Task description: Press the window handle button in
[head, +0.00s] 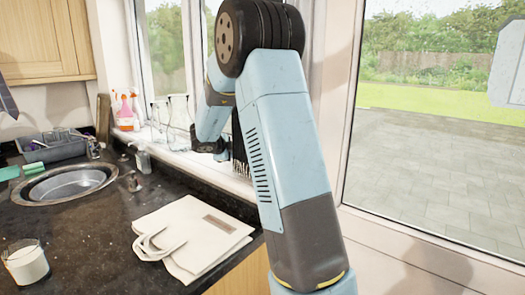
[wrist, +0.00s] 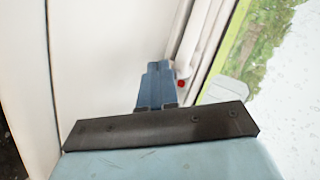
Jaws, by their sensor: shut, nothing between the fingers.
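The window handle is white and shows in the wrist view (wrist: 192,48), on the white window frame near the glass. Its small red button (wrist: 181,83) is just right of my gripper (wrist: 158,66). My gripper's blue fingers are shut together and empty, with the tips near the handle's left side. I cannot tell whether they touch the handle. The button is beside the fingers, not in front of the tips. In the head view my arm covers part of the window, and I cannot make out the handle or button there.
A cream folded bag (head: 190,235) lies on the dark worktop (head: 85,225). A glass of white liquid (head: 26,262) stands at the front left, with a round sink (head: 70,184) behind. Bottles (head: 126,112) and several glass vessels (head: 170,120) stand along the window.

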